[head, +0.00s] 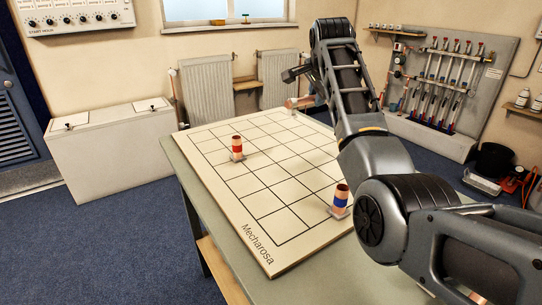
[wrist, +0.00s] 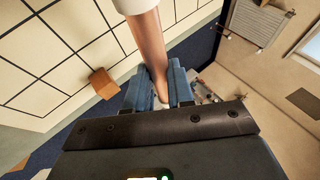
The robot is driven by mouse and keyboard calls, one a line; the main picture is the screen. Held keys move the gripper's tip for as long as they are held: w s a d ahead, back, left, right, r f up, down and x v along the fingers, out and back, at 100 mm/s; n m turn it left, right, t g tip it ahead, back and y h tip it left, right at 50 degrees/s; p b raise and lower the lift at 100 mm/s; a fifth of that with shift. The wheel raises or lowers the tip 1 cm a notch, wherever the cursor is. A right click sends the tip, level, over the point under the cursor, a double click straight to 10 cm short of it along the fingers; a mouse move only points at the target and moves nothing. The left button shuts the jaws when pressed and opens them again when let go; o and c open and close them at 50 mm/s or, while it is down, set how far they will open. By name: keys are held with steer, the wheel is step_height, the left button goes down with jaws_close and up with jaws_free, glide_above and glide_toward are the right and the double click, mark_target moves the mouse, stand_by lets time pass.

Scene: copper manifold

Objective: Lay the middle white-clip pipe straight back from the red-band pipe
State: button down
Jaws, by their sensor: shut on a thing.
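My gripper (wrist: 163,85) is shut on a copper pipe (wrist: 150,42) with a white clip (wrist: 128,6) near the top edge of the wrist view. The pipe's far end is out of that view. In the head view my arm mostly hides the gripper; a short copper piece (head: 293,103) shows beside the arm near the board's far edge, possibly the held pipe. The red-band pipe (head: 237,147) stands upright on the gridded board (head: 195,158), left of centre. A blue-band pipe (head: 341,196) stands upright on the board's near right part.
The board lies on a table (head: 185,165). A brown block (wrist: 103,82) shows near the board's edge in the wrist view. Many board squares around the red-band pipe are clear.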

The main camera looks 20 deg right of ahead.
step_height(320, 180, down, 2)
steer(key=shift+b, duration=0.55)
steer(key=shift+w+a+f, duration=0.1)
steer(key=shift+a+f, duration=0.1)
steer(key=w+a+f, duration=0.1)
steer(key=a+f, duration=0.1)
steer(key=a, duration=0.1)
steer(key=w+a+f+b, duration=0.1)
steer(key=w+a+f, duration=0.1)
steer(key=a, duration=0.1)
steer(key=w+a+f, duration=0.2)
steer(key=a, duration=0.1)
steer(key=shift+w+a+f, duration=0.1)
steer(key=shift+a+f, duration=0.25)
steer(key=shift+a, duration=0.05)
steer(key=shift+f+b, duration=0.3)
steer(key=shift+f, duration=1.7)
steer(key=c, duration=1)
jaws_free()
steer(key=shift+s+a+r, duration=0.15)
steer(key=shift+s+r, duration=0.05)
steer(key=shift+r, duration=0.25)
steer(key=p+v, duration=0.2)
steer(key=v, duration=0.9)
steer(key=shift+s, duration=0.1)
